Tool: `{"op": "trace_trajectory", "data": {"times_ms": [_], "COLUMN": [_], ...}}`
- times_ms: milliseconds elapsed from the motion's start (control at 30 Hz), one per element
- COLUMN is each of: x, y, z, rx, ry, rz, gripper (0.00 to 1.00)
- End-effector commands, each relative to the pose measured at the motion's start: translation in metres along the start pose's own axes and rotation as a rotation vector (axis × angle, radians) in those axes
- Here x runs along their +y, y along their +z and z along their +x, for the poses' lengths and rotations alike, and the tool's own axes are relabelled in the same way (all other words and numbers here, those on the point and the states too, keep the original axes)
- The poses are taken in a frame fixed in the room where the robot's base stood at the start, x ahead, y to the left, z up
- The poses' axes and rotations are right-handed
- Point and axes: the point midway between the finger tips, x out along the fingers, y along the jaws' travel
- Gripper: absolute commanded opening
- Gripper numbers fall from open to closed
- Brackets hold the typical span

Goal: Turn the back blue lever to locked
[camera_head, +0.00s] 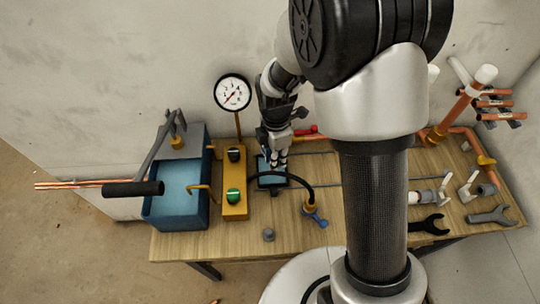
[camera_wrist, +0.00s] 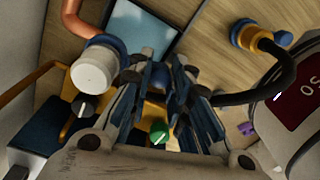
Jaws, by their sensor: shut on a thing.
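My gripper (camera_head: 277,160) reaches down at the back of the wooden bench, just right of the yellow box. In the wrist view my gripper (camera_wrist: 160,82) is shut on a small blue part (camera_wrist: 160,75), which looks like the back blue lever. The fingers cover most of it, so its angle and its locked mark cannot be told. In the head view that lever is hidden behind my gripper. Another blue lever (camera_head: 317,219) sits on a brass valve nearer the front; it also shows in the wrist view (camera_wrist: 283,38).
The yellow box (camera_head: 235,206) with a black knob and green button (camera_head: 234,195) stands left of my gripper. A blue tank (camera_head: 178,221) with a pump handle is further left. A black hose (camera_head: 302,181) curves close to my gripper. Wrenches (camera_head: 491,216) lie at the right.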

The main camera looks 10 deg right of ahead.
Motion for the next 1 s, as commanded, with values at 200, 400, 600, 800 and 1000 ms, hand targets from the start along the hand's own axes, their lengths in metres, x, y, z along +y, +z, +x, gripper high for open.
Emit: {"op": "trace_trajectory", "data": {"times_ms": [200,400,600,800,1000], "x": [0.001,0.001,0.002,0.002,0.002], "y": [0.009,0.015,0.017,0.018,0.018], "z": [-0.001,-0.001,0.000,0.000,0.000], "rx": [-0.005,-0.008,-0.010,-0.011,-0.011], "ry": [0.001,0.000,0.000,0.000,0.001], "rz": [-0.146,-0.234,-0.275,-0.285,-0.285], "gripper": [0.00,0.00,0.00,0.00,0.00]}}
